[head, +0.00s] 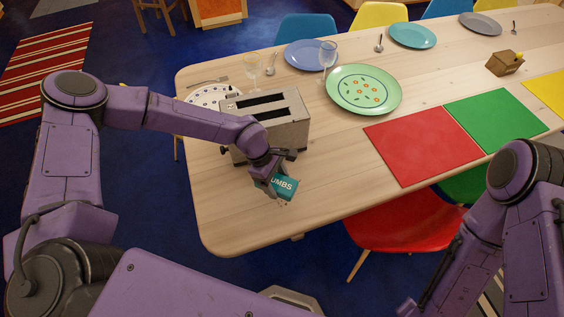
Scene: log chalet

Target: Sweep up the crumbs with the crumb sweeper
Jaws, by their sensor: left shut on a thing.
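The crumb sweeper (284,188) is a small teal block with white lettering, of which "UMBS" shows. My left gripper (270,181) is shut on it, at the near side of the wooden table in front of the toaster. The gripper hides the left part of the sweeper. A few tiny specks that look like crumbs (285,201) show at its lower edge; they are too small to tell clearly. My right forearm runs down to the bottom edge at the right, and its gripper is out of the picture.
A metal toaster (284,129) stands just behind my left gripper. A green plate (363,90), glasses and a spotted plate lie farther back. Red (421,145) and green (495,118) mats lie to the right. The table (330,185) is bare between the sweeper and the red mat. A red chair (405,222) stands at the near edge.

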